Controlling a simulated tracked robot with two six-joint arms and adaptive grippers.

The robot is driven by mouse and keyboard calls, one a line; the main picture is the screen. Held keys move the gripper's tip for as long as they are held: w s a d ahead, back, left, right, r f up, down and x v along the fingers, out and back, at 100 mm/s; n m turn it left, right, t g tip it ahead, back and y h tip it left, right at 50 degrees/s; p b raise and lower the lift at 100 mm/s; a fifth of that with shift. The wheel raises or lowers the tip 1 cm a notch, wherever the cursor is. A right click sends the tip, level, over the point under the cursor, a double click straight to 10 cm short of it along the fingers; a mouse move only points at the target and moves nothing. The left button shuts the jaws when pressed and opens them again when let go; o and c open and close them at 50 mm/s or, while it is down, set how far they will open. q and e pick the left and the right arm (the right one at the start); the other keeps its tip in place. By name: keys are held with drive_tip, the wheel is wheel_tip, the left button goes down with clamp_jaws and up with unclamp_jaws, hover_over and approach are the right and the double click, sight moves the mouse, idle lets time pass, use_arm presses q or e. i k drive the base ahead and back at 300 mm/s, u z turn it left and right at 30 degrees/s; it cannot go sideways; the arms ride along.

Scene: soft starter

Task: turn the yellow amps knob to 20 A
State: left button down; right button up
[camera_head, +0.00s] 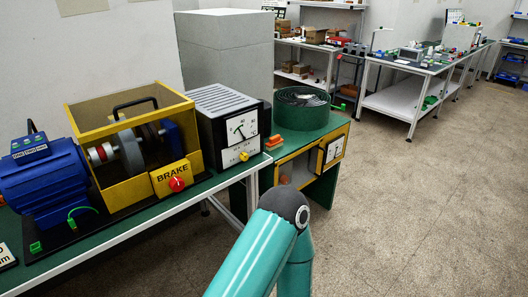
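The yellow amps knob (243,156) sits low on the white front panel of a grey, vented box (219,98) on the green bench. Small marks surround the knob, but its pointer and the figures are too small to read. A white dial gauge (241,129) with a dark needle is above the knob. One of my teal arms rises from the bottom edge in front of the bench, and its elbow is below and right of the knob, apart from the box in the picture. Neither gripper is in view.
A blue motor (47,180) and a yellow-framed brake unit (128,188) with a red knob (177,184) stand left of the box. A dark coil (302,107) lies on the green stand to the right. Open floor (420,215) fills the right.

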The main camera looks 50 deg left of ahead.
sight(243, 156)
drive_tip(key=u, duration=0.4)
drive_tip(key=i, duration=1.25)
drive_tip(key=u, duration=1.1)
drive_tip(key=i, duration=0.65)
drive_tip(key=u, duration=0.35)
drive_tip(key=k, duration=0.9)
drive_tip(key=u, duration=0.2)
drive_tip(key=i, duration=0.9)
drive_tip(key=z, duration=0.1)
